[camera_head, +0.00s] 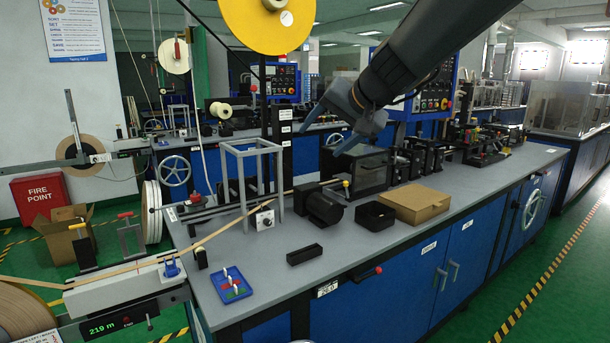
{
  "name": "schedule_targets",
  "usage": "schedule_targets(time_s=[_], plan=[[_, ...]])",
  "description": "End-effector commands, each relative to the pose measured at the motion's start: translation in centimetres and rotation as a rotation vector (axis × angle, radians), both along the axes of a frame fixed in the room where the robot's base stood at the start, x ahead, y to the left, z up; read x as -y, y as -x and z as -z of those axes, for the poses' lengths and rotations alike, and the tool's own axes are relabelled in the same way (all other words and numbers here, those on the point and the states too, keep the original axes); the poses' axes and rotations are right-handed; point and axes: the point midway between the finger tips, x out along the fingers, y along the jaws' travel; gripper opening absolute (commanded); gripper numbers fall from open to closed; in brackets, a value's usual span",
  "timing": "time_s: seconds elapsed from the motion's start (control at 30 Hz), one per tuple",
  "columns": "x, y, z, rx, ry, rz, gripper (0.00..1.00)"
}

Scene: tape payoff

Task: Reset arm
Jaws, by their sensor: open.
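My arm reaches in from the top right, and my gripper (323,138) hangs in the air above the grey workbench (400,232). Its two grey fingers point down and left and are spread apart. I see nothing between them. The gripper appears clear of the machine parts behind and below it. The arm hides part of the blue control panel behind it.
On the bench stand a cardboard box (416,204), a black open bin (376,216), a black motor (319,204), a black block (305,254) and a blue tray (231,284). A metal frame (253,180) and a yellow reel (268,22) rise left of the gripper.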

Motion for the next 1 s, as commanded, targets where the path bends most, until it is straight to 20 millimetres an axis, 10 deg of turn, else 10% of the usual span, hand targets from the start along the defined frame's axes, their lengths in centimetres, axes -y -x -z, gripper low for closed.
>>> schedule_targets(time_s=[0.2, 0.5, 0.73, 1.0], plan=[[4.5, 7.3, 13.0, -0.228, 0.194, -0.038, 0.68], [11.0, 20.9, 26.3, -0.532, 0.444, -0.133, 0.68], [14.2, 28.6, 30.8, -0.671, 0.561, -0.201, 0.68], [14.8, 30.1, 31.5, -0.697, 0.586, -0.218, 0.68]])
